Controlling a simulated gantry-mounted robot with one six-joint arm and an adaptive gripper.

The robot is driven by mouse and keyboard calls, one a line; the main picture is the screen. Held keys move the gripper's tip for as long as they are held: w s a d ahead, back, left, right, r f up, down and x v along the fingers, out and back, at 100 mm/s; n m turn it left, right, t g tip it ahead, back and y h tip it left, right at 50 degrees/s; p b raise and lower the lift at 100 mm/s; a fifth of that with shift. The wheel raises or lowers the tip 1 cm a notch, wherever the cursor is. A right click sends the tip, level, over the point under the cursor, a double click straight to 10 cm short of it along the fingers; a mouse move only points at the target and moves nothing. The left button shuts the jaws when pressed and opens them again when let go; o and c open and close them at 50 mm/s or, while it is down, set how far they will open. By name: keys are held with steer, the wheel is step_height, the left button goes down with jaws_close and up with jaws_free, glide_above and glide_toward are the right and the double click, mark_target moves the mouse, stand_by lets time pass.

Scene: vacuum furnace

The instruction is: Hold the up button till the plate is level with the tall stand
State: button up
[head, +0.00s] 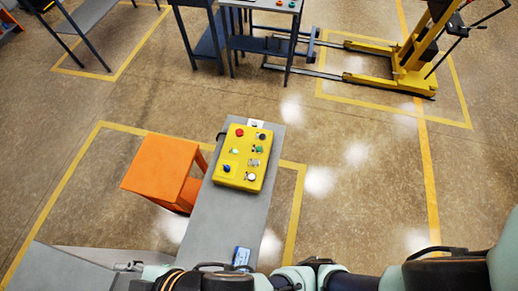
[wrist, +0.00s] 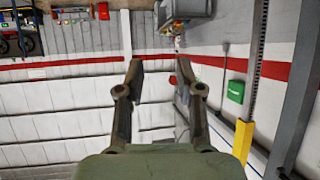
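A yellow control box (head: 240,172) with several coloured buttons lies on a narrow grey table in the head view. A red button (head: 239,132), a blue button (head: 227,168) and a white button (head: 251,177) show on its face. I cannot tell which button is the up button. I cannot make out the plate or the tall stand with certainty. My gripper (wrist: 160,65) is open and empty in the wrist view, its two fingers apart against a distant wall. It does not show in the head view, where only my arm crosses the bottom edge.
An orange stool (head: 160,165) stands left of the grey table (head: 205,230). A small device with a screen (head: 242,257) lies at the table's near end. A yellow lift truck (head: 410,65) and blue-framed tables stand at the back. Floor to the right is clear.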

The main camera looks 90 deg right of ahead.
jaws_close()
stand_by(1.4)
